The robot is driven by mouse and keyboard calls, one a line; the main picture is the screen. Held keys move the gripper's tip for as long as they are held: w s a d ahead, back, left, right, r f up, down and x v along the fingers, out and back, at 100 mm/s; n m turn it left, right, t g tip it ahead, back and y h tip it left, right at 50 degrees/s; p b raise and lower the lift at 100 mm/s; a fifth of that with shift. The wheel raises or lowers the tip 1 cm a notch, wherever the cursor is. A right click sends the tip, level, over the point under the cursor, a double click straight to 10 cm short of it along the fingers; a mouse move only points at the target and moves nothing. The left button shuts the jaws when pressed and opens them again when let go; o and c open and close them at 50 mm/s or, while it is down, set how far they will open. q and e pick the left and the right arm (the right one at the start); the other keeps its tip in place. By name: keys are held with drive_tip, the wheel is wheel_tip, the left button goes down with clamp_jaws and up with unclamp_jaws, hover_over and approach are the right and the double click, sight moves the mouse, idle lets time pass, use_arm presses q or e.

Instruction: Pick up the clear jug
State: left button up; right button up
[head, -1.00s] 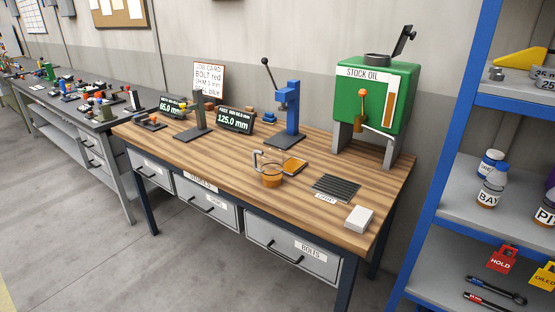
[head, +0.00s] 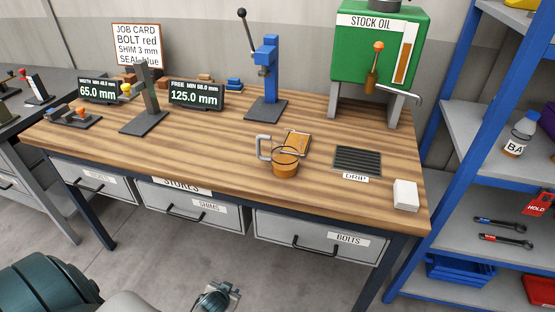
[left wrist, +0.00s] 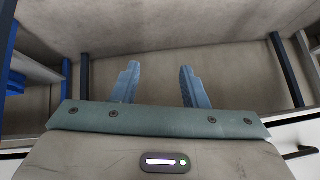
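The clear jug (head: 285,161) stands upright on the wooden bench near its front edge, with amber liquid in its lower part. Its pale grey handle (head: 263,147) points left. An orange-brown pad lies just behind it. My left gripper (left wrist: 160,84) shows in the left wrist view with its two blue fingers apart and nothing between them. The jug is not in that view. In the head view, parts of my left arm show at the bottom left, below and in front of the bench, well apart from the jug. My right gripper is not in view.
A dark drip grate (head: 358,160) and a white block (head: 405,195) lie right of the jug. The green stock oil tank (head: 376,50) and a blue lever press (head: 266,75) stand behind. Drawers (head: 195,210) line the bench front. A blue-framed shelf (head: 480,150) stands right.

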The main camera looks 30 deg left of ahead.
use_arm(q)
drive_tip(key=w+a+r+t+y, duration=0.1)
drive_tip(key=w+r+t, duration=0.1)
drive_tip(key=w+r, duration=0.45)
drive_tip(key=w+r+t, duration=0.1)
drive_tip(key=w+r, duration=0.2)
drive_tip(key=r, duration=0.6)
wheel_tip(320, 180, up, 21)
drive_tip(key=w+d+n+t+y+b, duration=0.1)
drive_tip(key=w+d+n+t+b, duration=0.1)
drive_tip(key=w+t, duration=0.15)
drive_tip(key=t, duration=0.3)
approach(257, 147)
drive_tip(key=shift+w+f+t+p, duration=0.15)
drive_tip(key=shift+w+t+p, duration=0.1)
drive_tip(key=shift+w+p, duration=0.9)
drive_tip(key=shift+w+a+f+h, duration=0.1)
drive_tip(key=shift+w+a+h, duration=0.15)
drive_tip(key=shift+w+h, duration=0.25)
drive_tip(key=p+x, duration=0.1)
drive_tip(key=x, duration=0.1)
drive_tip(key=p+x, duration=0.1)
drive_tip(key=x, duration=0.1)
drive_tip(key=shift+a+p, duration=0.3)
drive_tip(key=shift+a, duration=0.1)
drive_tip(key=shift+w, duration=0.5)
clamp_jaws()
